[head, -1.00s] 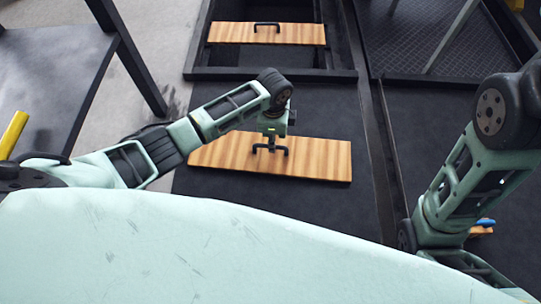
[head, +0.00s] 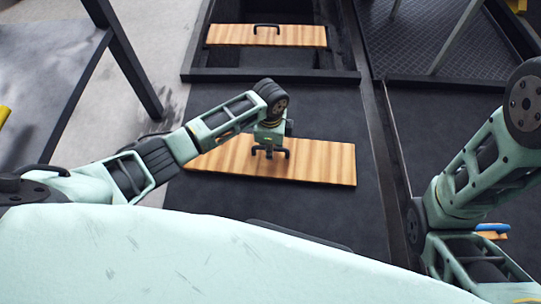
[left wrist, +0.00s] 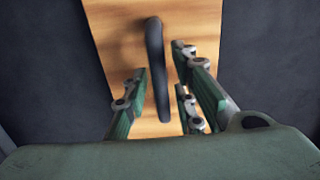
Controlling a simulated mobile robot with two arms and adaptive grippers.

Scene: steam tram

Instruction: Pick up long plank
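A long wooden plank (head: 310,165) lies on the dark floor in the middle of the head view. Its black handle shows in the left wrist view (left wrist: 155,65), running lengthwise over the plank (left wrist: 105,25). My left gripper (head: 270,153) is above the plank at the handle, pointing down. In the left wrist view its fingers (left wrist: 162,95) are apart, with the handle between them and a gap visible on the sides. Whether they touch the handle lower down is hard to tell. My right arm is at the right edge; its gripper is out of sight.
Another plank (head: 225,35) with a black handle (head: 266,27) spans a dark pit (head: 300,60) at the back. A blue object (head: 492,228) lies near my right arm. A dark table (head: 50,50) stands at the left. The floor right of the plank is clear.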

